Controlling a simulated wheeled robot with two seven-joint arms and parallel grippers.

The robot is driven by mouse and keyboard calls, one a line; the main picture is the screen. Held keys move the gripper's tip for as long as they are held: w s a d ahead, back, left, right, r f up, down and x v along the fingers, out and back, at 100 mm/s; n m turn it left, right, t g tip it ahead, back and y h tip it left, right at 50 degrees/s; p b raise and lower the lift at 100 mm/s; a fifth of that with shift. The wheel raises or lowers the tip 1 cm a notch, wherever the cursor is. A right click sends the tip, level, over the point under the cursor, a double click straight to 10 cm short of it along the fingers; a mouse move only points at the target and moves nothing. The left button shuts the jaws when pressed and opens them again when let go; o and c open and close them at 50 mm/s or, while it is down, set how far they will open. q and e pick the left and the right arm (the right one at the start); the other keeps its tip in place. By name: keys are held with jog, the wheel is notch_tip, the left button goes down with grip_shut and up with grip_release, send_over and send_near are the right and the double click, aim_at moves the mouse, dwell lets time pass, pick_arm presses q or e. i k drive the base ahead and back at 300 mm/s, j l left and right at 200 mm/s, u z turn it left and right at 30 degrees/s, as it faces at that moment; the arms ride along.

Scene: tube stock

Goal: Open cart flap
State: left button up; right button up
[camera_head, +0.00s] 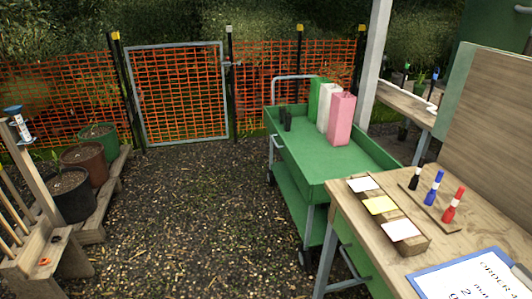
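The green cart (318,165) stands right of centre on wheels, with a raised rim around its top tray and a lower shelf. Its metal push handle (292,77) rises at the far end. No lowered flap can be made out; which wall is the flap I cannot tell. The cart's near end is partly hidden behind the wooden table. Neither of my grippers is in view.
The wooden table (345,205) at the near right holds a block with cards (381,205), several marker-like items (433,188) and a clipboard (470,279). Bare ground (190,215) between is free. An orange-mesh gate (182,95) stands behind.

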aim_at(304, 182)
jog(key=i+l, duration=0.1)
jog(key=i, duration=0.8)
jog(key=l+z, duration=0.05)
